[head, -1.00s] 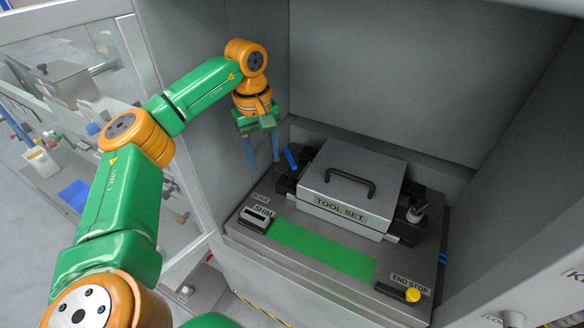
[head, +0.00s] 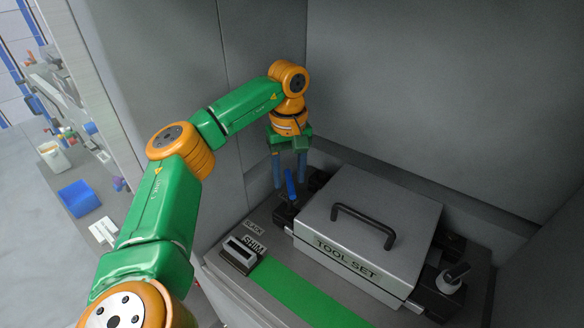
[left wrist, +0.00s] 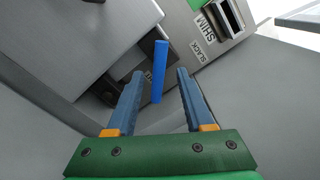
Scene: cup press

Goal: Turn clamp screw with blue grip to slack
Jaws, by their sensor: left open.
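The clamp screw's blue grip (head: 290,184) stands at the left side of the tool set box, on a dark clamp block (head: 284,213). In the left wrist view the blue grip (left wrist: 160,70) lies between and just beyond the fingertips of my left gripper (left wrist: 160,74). My left gripper (head: 289,182) is open, with its fingers pointing down around the grip's place. I cannot tell whether either finger touches it. A SLACK label (left wrist: 209,40) is on the plate near the grip. My right gripper is not in view.
The grey TOOL SET box (head: 362,225) with a black handle sits right of the grip. A SHIM holder (head: 240,254) and a green strip (head: 310,295) lie in front. Grey walls enclose the back and sides.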

